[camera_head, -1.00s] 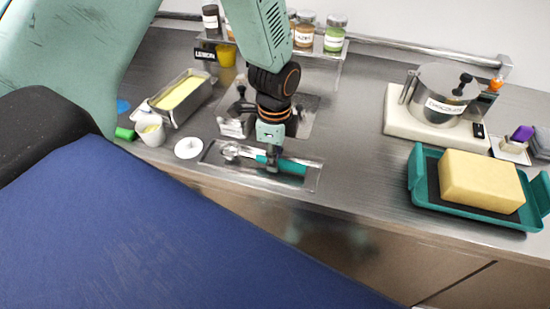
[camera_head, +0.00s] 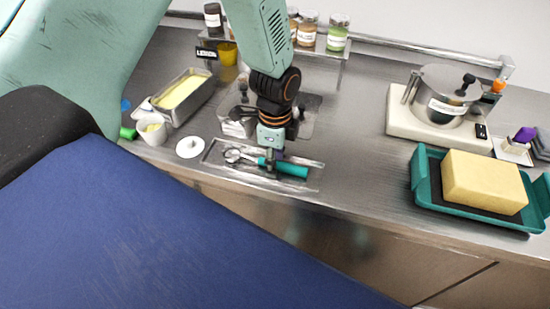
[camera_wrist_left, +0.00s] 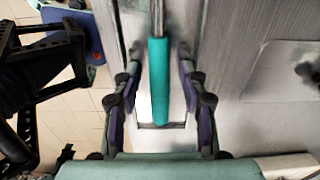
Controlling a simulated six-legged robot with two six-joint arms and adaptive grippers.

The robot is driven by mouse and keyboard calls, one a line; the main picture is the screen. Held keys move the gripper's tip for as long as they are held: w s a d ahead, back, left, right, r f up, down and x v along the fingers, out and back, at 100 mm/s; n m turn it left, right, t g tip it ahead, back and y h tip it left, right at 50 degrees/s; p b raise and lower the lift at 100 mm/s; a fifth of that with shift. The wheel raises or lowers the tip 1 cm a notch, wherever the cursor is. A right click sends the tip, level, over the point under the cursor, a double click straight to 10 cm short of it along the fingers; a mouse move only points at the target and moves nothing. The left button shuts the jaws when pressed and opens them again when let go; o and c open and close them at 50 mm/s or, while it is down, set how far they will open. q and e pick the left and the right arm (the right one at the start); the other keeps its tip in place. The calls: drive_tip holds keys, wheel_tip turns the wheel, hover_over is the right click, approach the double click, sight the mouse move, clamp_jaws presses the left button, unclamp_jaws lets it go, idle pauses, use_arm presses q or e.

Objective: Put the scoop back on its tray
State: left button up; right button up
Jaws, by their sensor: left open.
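The scoop (camera_head: 292,170) has a teal handle and a metal head. It lies along the shallow metal tray (camera_head: 314,181) near the counter's front edge, its head to the left. My left gripper (camera_head: 271,165) points down over the scoop's middle. In the left wrist view, the teal handle (camera_wrist_left: 159,80) lies between the two spread fingers (camera_wrist_left: 158,62), with gaps on both sides. The fingers hide part of the scoop in the head view. My right gripper is not in view.
A white round lid (camera_head: 190,147) and a white cup (camera_head: 152,130) stand left of the tray. A metal pan with yellow filling (camera_head: 183,90) is behind them. A teal tray (camera_head: 421,190) with a yellow block is at right. Counter between is clear.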

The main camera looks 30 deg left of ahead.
use_arm(q)
drive_tip(key=shift+d+r, duration=0.2)
drive_tip(key=shift+r, duration=0.15)
wheel_tip(320, 180, up, 12)
drive_tip(key=shift+a+f+p, duration=0.15)
drive_tip(key=shift+p, duration=0.2)
